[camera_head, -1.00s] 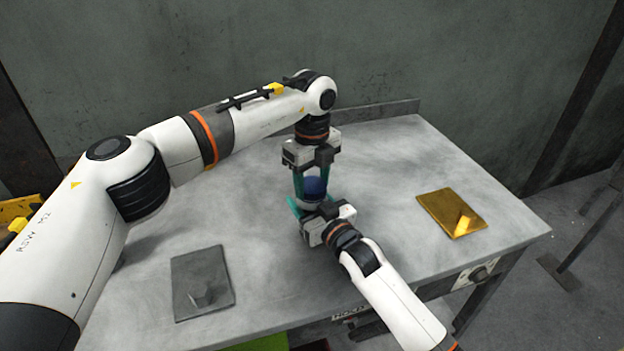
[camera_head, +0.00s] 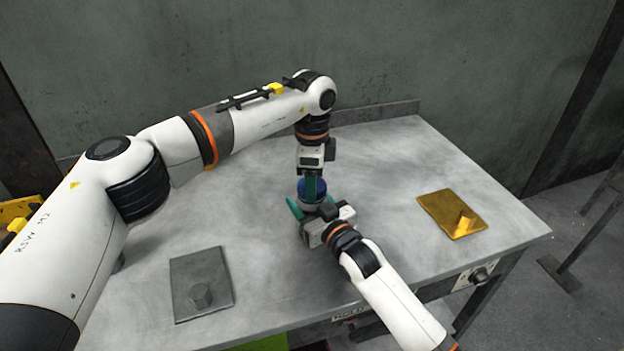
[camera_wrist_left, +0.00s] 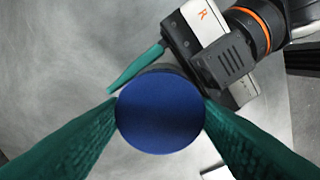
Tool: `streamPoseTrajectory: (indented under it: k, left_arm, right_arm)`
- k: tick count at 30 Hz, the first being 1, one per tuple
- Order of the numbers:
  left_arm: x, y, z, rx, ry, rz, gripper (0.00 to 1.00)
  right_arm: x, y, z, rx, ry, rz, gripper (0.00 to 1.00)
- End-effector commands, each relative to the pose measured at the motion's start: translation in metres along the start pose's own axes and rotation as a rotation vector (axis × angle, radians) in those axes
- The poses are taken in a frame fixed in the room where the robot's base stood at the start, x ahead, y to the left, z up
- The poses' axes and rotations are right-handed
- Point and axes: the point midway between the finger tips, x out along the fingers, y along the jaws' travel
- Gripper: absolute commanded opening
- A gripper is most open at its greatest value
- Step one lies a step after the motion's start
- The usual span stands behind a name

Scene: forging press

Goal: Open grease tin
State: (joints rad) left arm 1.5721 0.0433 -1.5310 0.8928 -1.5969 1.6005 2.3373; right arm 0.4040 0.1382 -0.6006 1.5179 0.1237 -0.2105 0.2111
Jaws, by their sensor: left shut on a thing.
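The grease tin has a round blue lid (camera_wrist_left: 160,112), seen from above in the left wrist view, and a grey body (camera_head: 309,206). My left gripper (camera_head: 313,190) points straight down over the tin, its green fingers shut on opposite sides of the lid. My right gripper (camera_head: 308,211) comes in low from the front right. One of its green fingers lies along the tin's body and it appears shut on the tin; its other finger is hidden. The lid still sits over the body; any gap between them is too small to tell.
The tin is on a grey metal table (camera_head: 390,160). A dark grey plate (camera_head: 202,270) with a hexagonal piece lies at the front left. A golden plate (camera_head: 440,208) with a small golden piece lies at the right. The table between them and the tin is clear.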

Motion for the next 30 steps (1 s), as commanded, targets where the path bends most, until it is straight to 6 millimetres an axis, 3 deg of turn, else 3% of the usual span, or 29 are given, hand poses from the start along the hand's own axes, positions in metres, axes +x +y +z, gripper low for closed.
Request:
streamPoseTrajectory:
  k: [30]
  left_arm:
    - [-0.022, 0.0, 0.0, 0.001, 0.0, 0.0, 0.27]
  right_arm:
    - [0.0, 0.0, -0.001, 0.001, 0.002, 0.0, 0.0]
